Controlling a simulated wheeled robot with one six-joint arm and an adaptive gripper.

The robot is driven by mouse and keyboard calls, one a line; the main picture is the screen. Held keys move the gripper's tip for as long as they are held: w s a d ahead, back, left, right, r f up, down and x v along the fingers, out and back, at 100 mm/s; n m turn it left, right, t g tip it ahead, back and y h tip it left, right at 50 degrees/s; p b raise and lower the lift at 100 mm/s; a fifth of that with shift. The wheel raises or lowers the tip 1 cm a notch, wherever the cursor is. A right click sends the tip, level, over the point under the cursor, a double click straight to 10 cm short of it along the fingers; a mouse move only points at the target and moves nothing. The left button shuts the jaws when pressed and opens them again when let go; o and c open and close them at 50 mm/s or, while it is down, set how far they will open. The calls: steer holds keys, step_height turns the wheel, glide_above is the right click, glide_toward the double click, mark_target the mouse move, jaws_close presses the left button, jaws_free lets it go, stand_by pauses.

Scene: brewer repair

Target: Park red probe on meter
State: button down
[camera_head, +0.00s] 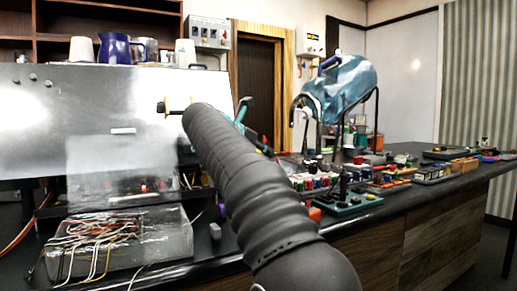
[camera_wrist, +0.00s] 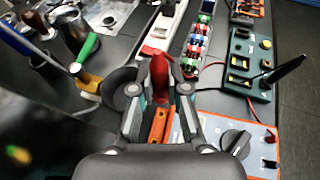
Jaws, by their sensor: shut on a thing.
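In the wrist view my gripper (camera_wrist: 160,88) is shut on the red probe (camera_wrist: 160,68), which sits between the two fingertips. The meter (camera_wrist: 262,160) is at the lower right of the wrist view, with a grey face, an orange edge and a large dark dial. My gripper is to the left of the meter's dial in that view. A red wire runs near the fingers toward the right. The lower part of the meter is cut off, and my gripper body hides part of it. In the head view my dark arm covers most of the gripper area, and I cannot make out the meter there.
A green board (camera_wrist: 248,65) with a black pen-like tool lies beyond the meter. A tray of coloured parts (camera_wrist: 198,45) is beside it. A green-handled tool (camera_wrist: 88,48) is at left. In the head view, a tray of wires (camera_head: 170,245) and a blue jug-like vessel (camera_head: 343,82) stand on the counter.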

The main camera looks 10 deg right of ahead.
steer(key=shift+w, duration=0.15)
steer(key=shift+f+b, duration=0.85)
steer(key=shift+f, duration=0.45)
step_height(320, 180, down, 4)
steer(key=b, duration=0.5)
steer(key=shift+r, duration=0.4)
steer(key=shift+s+a+p, duration=0.15)
steer(key=shift+s+p, duration=0.05)
steer(key=shift+p, duration=0.6)
steer(key=shift+f+p, duration=0.5)
steer(key=shift+f, duration=0.2)
stand_by(0.5)
steer(key=shift+p, duration=0.4)
stand_by(0.7)
steer(key=c, duration=1.1)
jaws_free()
steer(key=shift+f, duration=0.1)
